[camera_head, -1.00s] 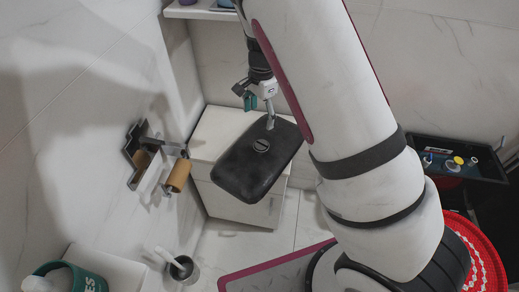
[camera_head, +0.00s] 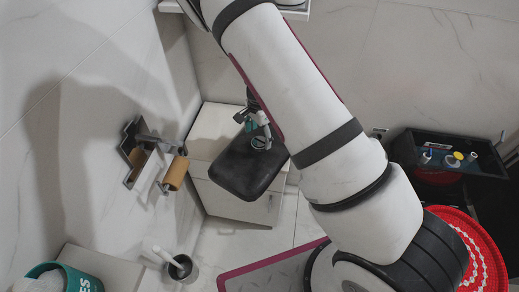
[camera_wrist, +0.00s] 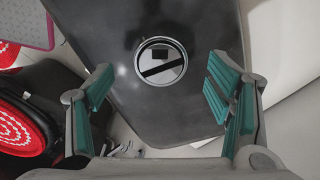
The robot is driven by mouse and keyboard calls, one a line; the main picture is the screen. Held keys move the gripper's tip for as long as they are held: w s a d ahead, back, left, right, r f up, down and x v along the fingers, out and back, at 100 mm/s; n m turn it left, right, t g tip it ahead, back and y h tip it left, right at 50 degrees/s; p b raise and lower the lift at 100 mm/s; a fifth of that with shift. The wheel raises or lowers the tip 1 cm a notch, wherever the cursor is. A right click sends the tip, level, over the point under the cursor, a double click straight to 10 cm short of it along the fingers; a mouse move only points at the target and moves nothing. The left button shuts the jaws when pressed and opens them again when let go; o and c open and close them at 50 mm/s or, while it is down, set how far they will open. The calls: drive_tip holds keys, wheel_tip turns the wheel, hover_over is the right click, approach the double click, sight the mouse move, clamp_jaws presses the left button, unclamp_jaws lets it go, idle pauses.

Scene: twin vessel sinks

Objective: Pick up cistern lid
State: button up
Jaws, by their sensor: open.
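The cistern lid (camera_head: 240,178) is a black slab with rounded corners. It shows in the middle of the head view, in front of the white cabinet. A round silver button with a dark slot shows on its top, clearest in the wrist view (camera_wrist: 161,61). My gripper (camera_head: 259,132) is above the lid, close to the button. In the wrist view my gripper (camera_wrist: 160,98) is open and empty, its teal-padded fingers spread to either side below the button. I cannot tell whether the fingers touch the lid.
A paper roll (camera_head: 175,173) on a wall holder sticks out left of the lid. A brush holder (camera_head: 180,267) and a green bin (camera_head: 67,278) stand at lower left. A black tray of bottles (camera_head: 462,156) and a red patterned round thing (camera_head: 487,262) are at right.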

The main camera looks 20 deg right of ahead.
sight(260, 140)
wheel_tip(260, 140, down, 3)
drive_tip(key=shift+w+d+f, duration=0.1)
drive_tip(key=shift+f, duration=0.05)
clamp_jaws()
idle(0.4)
